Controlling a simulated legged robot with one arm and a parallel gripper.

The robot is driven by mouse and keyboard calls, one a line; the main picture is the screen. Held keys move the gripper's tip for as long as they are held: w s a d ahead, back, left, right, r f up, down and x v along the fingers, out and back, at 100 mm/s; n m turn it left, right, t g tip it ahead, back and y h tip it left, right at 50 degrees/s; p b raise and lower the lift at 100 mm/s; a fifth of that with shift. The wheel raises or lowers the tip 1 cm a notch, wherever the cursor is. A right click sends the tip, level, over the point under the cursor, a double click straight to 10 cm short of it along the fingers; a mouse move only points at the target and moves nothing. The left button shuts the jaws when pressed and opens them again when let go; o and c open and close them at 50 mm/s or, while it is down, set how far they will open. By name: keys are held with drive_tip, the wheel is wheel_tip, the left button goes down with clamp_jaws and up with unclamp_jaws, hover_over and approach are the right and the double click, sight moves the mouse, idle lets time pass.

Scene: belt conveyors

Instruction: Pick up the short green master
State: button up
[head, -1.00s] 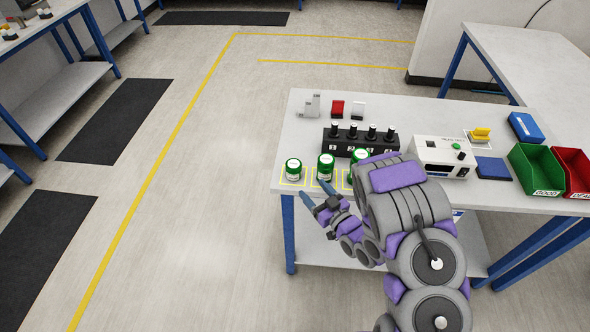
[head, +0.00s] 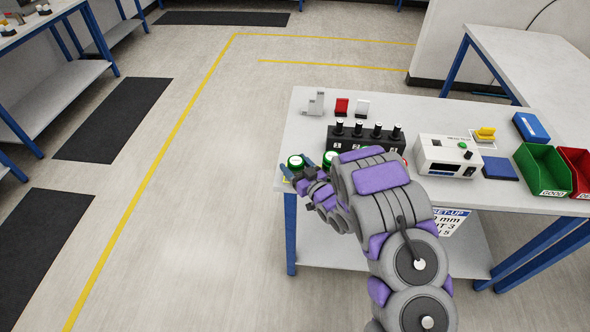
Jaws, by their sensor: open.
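The short green master (head: 295,161), a white-and-green cylinder, stands at the left front corner of the table; its lower part is hidden by my gripper. My gripper (head: 300,168) is open, with its fingertips right at the near side of this master. I cannot tell whether they touch it. A second, taller green master (head: 330,157) stands just to the right, partly hidden by my arm. The third green master is hidden behind my arm.
A black block with several knobs (head: 345,146) stands behind the masters. A white box with a display (head: 447,156), a blue pad (head: 500,169), a green bin (head: 541,170) and a red bin (head: 577,168) are to the right. The floor left of the table is clear.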

drive_tip(key=shift+w, duration=0.2)
drive_tip(key=shift+d+r, duration=0.15)
drive_tip(key=shift+d, duration=0.45)
drive_tip(key=shift+c, duration=0.8)
drive_tip(key=c, duration=0.3)
drive_tip(key=shift+a, duration=0.5)
drive_tip(key=c, duration=0.4)
drive_tip(key=shift+d, duration=0.1)
drive_tip(key=shift+c, duration=0.4)
drive_tip(key=shift+d, duration=0.1)
